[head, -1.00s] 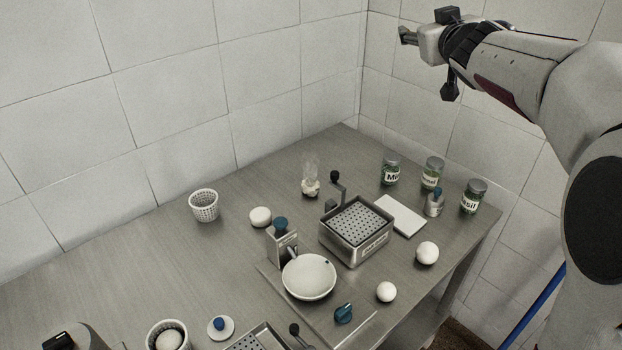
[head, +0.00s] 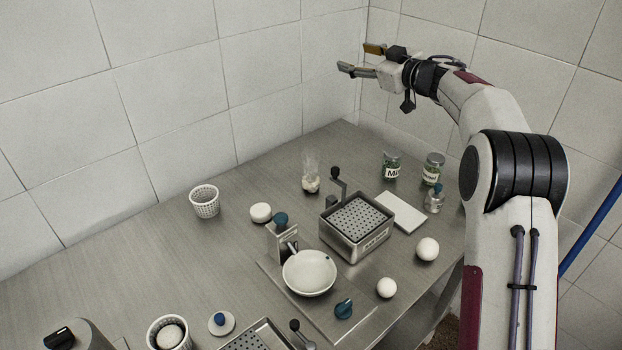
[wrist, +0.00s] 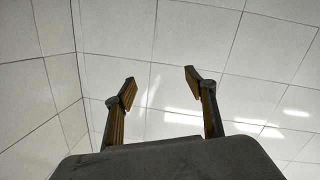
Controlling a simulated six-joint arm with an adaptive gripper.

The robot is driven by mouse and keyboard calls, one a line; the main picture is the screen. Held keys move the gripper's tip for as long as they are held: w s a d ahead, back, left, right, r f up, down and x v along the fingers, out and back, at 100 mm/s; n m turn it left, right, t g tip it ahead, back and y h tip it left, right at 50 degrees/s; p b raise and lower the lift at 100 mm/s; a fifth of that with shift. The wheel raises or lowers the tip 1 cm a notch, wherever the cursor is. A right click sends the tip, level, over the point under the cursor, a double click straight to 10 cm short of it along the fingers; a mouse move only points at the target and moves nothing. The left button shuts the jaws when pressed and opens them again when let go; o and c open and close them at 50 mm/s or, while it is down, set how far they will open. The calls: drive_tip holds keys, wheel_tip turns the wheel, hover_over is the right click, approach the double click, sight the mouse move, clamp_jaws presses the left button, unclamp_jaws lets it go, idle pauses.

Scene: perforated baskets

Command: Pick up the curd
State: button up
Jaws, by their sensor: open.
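Several white rounded lumps are on the steel table in the head view, and I cannot tell for certain which is the curd. A slightly flattened one (head: 260,212) lies near the back left. Two rounder ones, a right one (head: 427,249) and a front one (head: 387,288), lie at the front right. Another white lump (head: 171,336) sits inside the near perforated basket (head: 151,340). The far perforated basket (head: 205,203) looks empty. My gripper (head: 362,59) is open and empty, high above the back of the table. In the wrist view its fingers (wrist: 160,88) are spread, with only tiles beyond.
A perforated box with a crank (head: 348,243), a white bowl (head: 309,275) on a stand and a white board (head: 398,212) fill the middle. A clear glass (head: 311,172) and jars (head: 391,168) stand behind. Tiled walls close off the back. The left tabletop is mostly clear.

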drive_tip(key=s+a+f+n+g+y, duration=0.1)
drive_tip(key=a+f+n+g+y, duration=0.25)
drive_tip(key=f, duration=1.15)
drive_tip(key=g+h, duration=0.2)
drive_tip(key=g, duration=0.5)
approach(318, 180)
drive_tip(key=a, duration=0.1)
drive_tip(key=w+a+f, duration=0.1)
drive_tip(key=shift+w+a+f+n, duration=0.1)
drive_tip(key=shift+a+f+n, duration=0.15)
drive_tip(key=shift+n, duration=0.1)
drive_tip(key=shift+a, duration=0.1)
drive_tip(key=shift+x, duration=1.2)
drive_tip(key=shift+a, duration=0.1)
drive_tip(key=shift+s+x, duration=0.15)
drive_tip(key=shift+x, duration=0.6)
drive_tip(key=shift+s+x, duration=0.1)
drive_tip(key=shift+x, duration=1.7)
drive_tip(key=shift+f, duration=0.1)
drive_tip(key=shift+c, duration=0.3)
